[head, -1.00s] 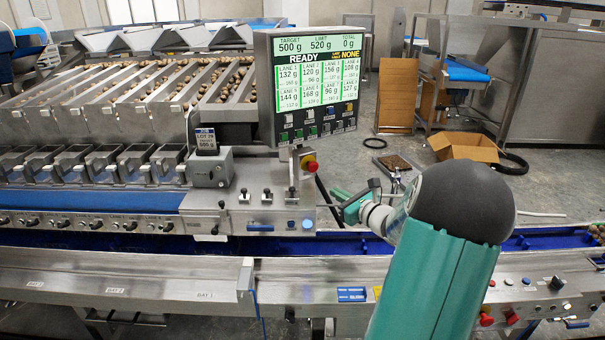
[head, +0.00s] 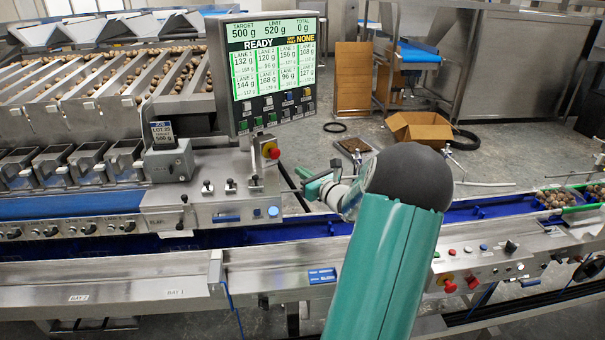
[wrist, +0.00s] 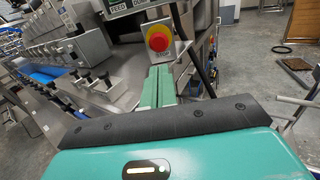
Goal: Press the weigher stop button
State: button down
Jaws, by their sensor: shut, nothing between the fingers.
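The weigher stop button (head: 270,151) is a red mushroom button on a yellow round base, at the right end of the weigher's panel, below the display. In the wrist view the stop button (wrist: 158,40) is upper centre, with a STOP label under it. My gripper (head: 305,182) is to the lower right of the button in the head view, partly hidden by my arm. In the wrist view my gripper's green fingers (wrist: 158,73) are shut, empty and point at the button from just below. I cannot tell the gap, but no contact shows.
The display (head: 273,68) reads READY above the button. Levers and a blue button (head: 273,211) sit on the weigher front. A dark cable or bar runs right of the stop button. The blue conveyor (head: 480,208) passes below; a cardboard box (head: 420,128) lies on the floor behind.

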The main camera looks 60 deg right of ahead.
aim_at(277, 155)
jog(key=x, duration=1)
jog(key=shift+w+d, duration=0.15)
jog(key=shift+w, duration=0.25)
